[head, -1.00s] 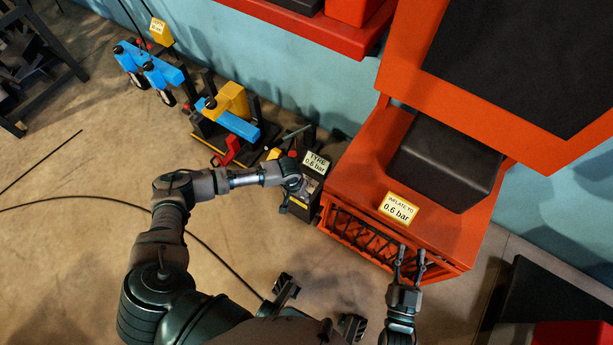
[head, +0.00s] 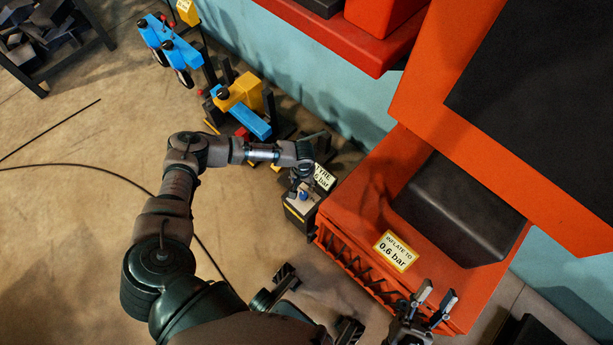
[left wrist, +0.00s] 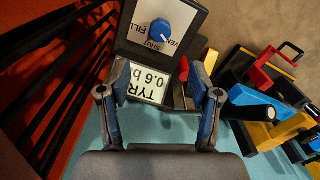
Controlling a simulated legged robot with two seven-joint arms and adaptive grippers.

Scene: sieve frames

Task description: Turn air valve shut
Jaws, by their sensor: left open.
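The air valve is a blue knob (left wrist: 161,30) on a dark box (left wrist: 128,40) with FILL, SHUT and VENT lettering around it. I cannot tell which word its mark points at. The knob (head: 303,196) and box (head: 299,214) also show in the head view, just below my left gripper (head: 301,178). In the left wrist view my left gripper (left wrist: 160,86) is open and empty, its fingers apart in front of the TYRE 0.6 bar placard (left wrist: 150,84), with the knob beyond the tips. My right gripper (head: 437,297) is open and empty at lower right.
An orange cabinet (head: 365,215) with an INFLATE TO 0.6 bar sign (head: 396,250) stands right of the valve box. Blue and yellow equipment (head: 240,100) stands behind left. A cable (head: 95,172) lies on the floor, which is mostly clear at left.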

